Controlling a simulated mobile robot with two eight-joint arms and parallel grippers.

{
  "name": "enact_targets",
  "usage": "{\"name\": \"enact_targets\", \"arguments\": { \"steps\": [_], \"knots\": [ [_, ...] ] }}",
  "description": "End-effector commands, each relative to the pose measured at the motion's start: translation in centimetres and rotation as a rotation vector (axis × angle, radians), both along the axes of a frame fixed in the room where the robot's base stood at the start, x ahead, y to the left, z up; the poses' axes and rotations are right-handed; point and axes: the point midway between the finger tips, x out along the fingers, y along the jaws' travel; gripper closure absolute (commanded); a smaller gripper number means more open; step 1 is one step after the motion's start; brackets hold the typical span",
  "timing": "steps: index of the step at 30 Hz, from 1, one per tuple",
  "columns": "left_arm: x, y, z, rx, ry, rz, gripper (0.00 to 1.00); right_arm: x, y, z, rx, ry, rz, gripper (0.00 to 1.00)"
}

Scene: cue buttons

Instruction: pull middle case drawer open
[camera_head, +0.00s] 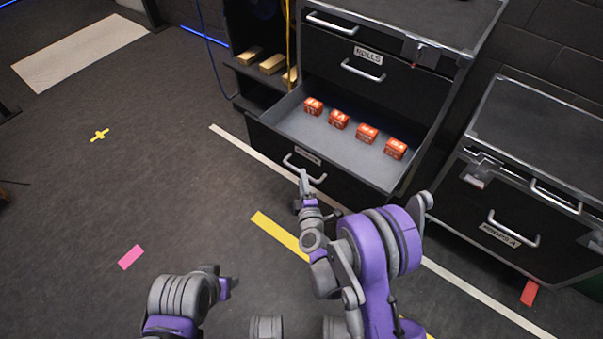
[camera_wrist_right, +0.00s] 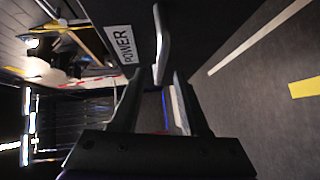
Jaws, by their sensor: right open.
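A black cabinet (camera_head: 402,88) stands at the centre back of the head view. Its lower drawer (camera_head: 335,149) is pulled out and holds several red boxes (camera_head: 366,134). This drawer's front has a silver bar handle (camera_head: 303,168) and a label, which reads "POWER" in the right wrist view (camera_wrist_right: 122,45). Above it is a shut drawer labelled "ROLLS" with a handle (camera_head: 363,71). My right gripper (camera_head: 304,186) is open at the lower handle; in the wrist view the handle (camera_wrist_right: 161,45) lies between and just beyond the fingertips. My left gripper (camera_head: 228,287) is low at left, its jaws unclear.
A shelf with gold bars (camera_head: 272,64) stands left of the cabinet, with a yellow cable (camera_head: 289,40). A lower black cabinet (camera_head: 530,195) stands at the right, with a red block (camera_head: 529,292) by its foot. The floor at the left is mostly clear, with coloured tape marks.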

Motion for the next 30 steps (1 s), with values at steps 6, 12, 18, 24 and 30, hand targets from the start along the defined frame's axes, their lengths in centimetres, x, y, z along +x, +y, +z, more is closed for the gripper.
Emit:
{"name": "enact_targets", "arguments": {
  "steps": [6,12,18,24,30],
  "knots": [
    [0.0,0.0,-0.1,0.0,0.0,0.0,0.5,-4.7,-0.8,0.5,0.001,0.001,0.001,0.55],
    [0.4,0.0,-2.1,0.0,0.002,0.0,0.5,-6.2,-1.0,0.6,0.001,0.001,0.001,0.55],
    [0.4,0.0,-2.4,0.0,0.002,0.0,0.5,-6.8,-1.1,0.9,-0.001,0.0,0.0,0.55],
    [0.4,0.0,-2.3,0.0,0.002,0.0,0.5,-6.8,-1.2,1.0,0.0,0.0,0.0,0.55],
    [0.4,0.0,-2.3,0.0,0.002,0.0,0.5,-6.8,-1.1,1.0,0.0,0.0,0.0,0.55]
  ]
}}
